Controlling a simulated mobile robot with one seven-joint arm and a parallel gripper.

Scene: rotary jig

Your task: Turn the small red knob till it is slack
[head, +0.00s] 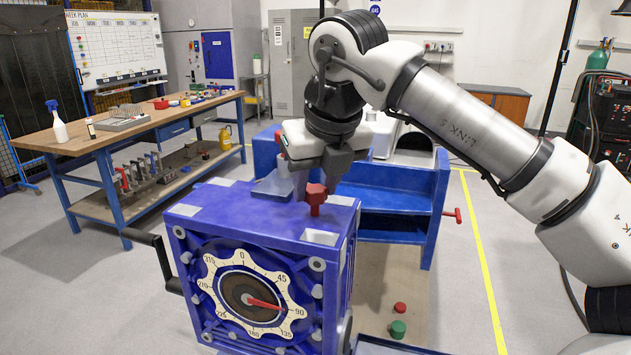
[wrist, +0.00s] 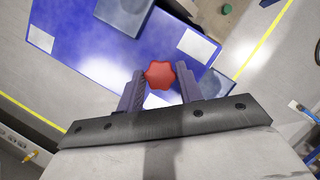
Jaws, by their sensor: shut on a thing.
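The small red knob (head: 316,196) stands on top of the blue jig box (head: 250,222), near its right side. In the wrist view the knob (wrist: 159,75) is a lobed red head between the two fingertips. My gripper (wrist: 160,84) is shut on the knob, with one finger on each side. In the head view my gripper (head: 310,180) comes down from above onto the box's top. The box's front carries a dial (head: 249,298) with a red pointer near 90.
A black crank handle (head: 160,262) sticks out at the box's left. A blue bench (head: 385,205) stands behind. A wooden workbench (head: 140,125) stands at the left.

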